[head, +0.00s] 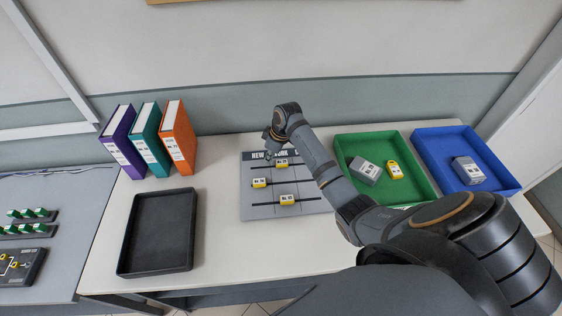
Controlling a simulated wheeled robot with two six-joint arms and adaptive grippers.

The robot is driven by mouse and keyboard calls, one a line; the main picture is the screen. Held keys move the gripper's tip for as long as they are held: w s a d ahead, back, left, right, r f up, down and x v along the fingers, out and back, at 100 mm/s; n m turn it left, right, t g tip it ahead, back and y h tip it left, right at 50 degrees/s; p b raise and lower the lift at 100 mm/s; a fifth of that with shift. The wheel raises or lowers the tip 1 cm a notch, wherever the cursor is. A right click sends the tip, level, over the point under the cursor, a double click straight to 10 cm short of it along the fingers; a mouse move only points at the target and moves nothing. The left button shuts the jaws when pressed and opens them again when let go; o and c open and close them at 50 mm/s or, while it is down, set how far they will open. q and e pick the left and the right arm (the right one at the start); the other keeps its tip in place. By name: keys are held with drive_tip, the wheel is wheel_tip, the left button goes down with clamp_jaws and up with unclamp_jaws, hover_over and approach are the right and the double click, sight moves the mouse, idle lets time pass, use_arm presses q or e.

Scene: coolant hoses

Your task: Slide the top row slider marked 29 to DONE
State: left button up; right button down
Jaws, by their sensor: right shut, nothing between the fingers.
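The slider board (262,210) is a grey panel on the white table. Its header shows NEW and WORK, and my right arm covers most of the right-hand heading. Three yellow sliders sit on dark horizontal tracks. The top row slider (282,163) is near the middle column; its number is too small to read surely. The middle row slider (259,183) is at the left, and the bottom row slider (287,199) is near the middle. My right gripper (268,155) is shut and empty at the board's top edge, just left of the top slider; contact cannot be told. My left gripper is out of view.
A black tray (127,256) lies left of the board, with purple, teal and orange binders (178,138) behind it. Right of the board are a green bin (352,147) and a blue bin (440,135), both holding small items. Bare table lies in front of the board.

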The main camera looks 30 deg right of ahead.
drive_tip(key=shift+f+b, duration=0.35)
drive_tip(key=shift+f, duration=1.05)
drive_tip(key=shift+r+p, duration=0.15)
drive_tip(key=shift+p, duration=0.35)
drive_tip(key=shift+d, duration=0.2)
